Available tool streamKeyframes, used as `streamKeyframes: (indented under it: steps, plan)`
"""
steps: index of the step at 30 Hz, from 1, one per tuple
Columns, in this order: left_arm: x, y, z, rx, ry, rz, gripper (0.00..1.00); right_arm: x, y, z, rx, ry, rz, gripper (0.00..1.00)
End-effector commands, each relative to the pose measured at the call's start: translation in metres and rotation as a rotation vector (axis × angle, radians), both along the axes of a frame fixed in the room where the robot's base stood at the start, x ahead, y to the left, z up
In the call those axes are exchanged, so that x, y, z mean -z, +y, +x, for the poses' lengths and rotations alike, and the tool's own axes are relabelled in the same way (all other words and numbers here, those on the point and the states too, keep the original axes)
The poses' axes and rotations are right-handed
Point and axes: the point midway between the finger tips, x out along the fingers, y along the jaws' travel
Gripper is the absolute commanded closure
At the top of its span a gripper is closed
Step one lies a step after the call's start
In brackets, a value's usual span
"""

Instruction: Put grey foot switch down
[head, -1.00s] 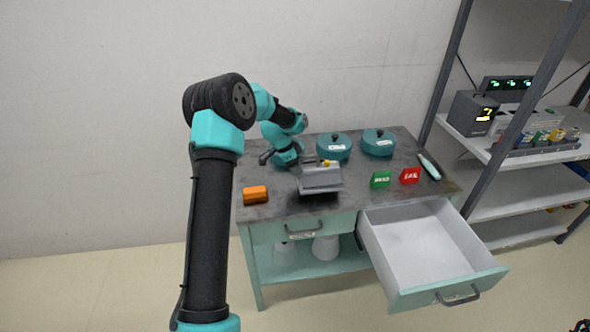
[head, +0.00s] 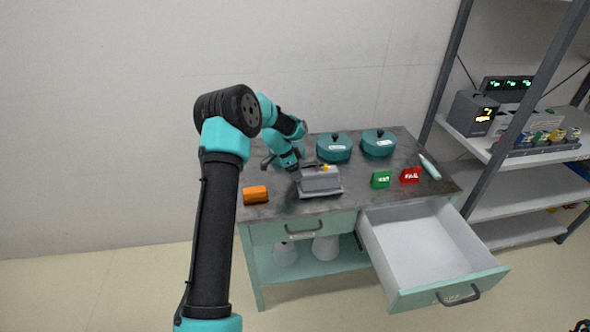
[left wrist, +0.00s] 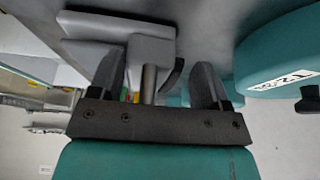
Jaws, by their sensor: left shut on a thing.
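The grey foot switch (head: 320,182) is at the front middle of the cart's dark top, its base level and at or very close to the surface. It also shows in the left wrist view (left wrist: 120,48), upside down in that picture. My left gripper (head: 303,165) is at its back left side, shut on it; the fingertips are partly hidden in the head view. In the left wrist view the gripper (left wrist: 157,78) has part of the switch between its fingers. My right gripper is not in view.
An orange block (head: 256,195) lies left of the switch. Two teal lidded pots (head: 334,152) stand behind. A green sign (head: 381,179), a red FAIL sign (head: 411,175) and a teal-handled tool (head: 430,168) are to the right. A white drawer (head: 420,245) stands open in front.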

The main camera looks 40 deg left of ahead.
Motion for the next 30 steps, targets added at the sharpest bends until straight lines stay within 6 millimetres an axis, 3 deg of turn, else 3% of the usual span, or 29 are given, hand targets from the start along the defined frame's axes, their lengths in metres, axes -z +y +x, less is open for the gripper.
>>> streamKeyframes:
  steps: [9, 10, 18, 30]
  plan:
    - [0.0019, 0.0002, 0.0004, 0.0, -0.001, 0.0, 0.72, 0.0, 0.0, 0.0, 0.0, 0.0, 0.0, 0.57]
    - [0.003, 0.0, 0.0, 0.0, 0.0, 0.0, 0.28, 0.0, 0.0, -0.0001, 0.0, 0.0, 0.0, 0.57]
    - [0.0026, 0.0, 0.0, 0.0, 0.0, 0.0, 0.04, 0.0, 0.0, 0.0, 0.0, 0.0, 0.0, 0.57]
    - [-0.0057, 0.0017, -0.0012, 0.0, -0.001, 0.0, 0.04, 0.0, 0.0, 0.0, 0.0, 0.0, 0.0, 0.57]
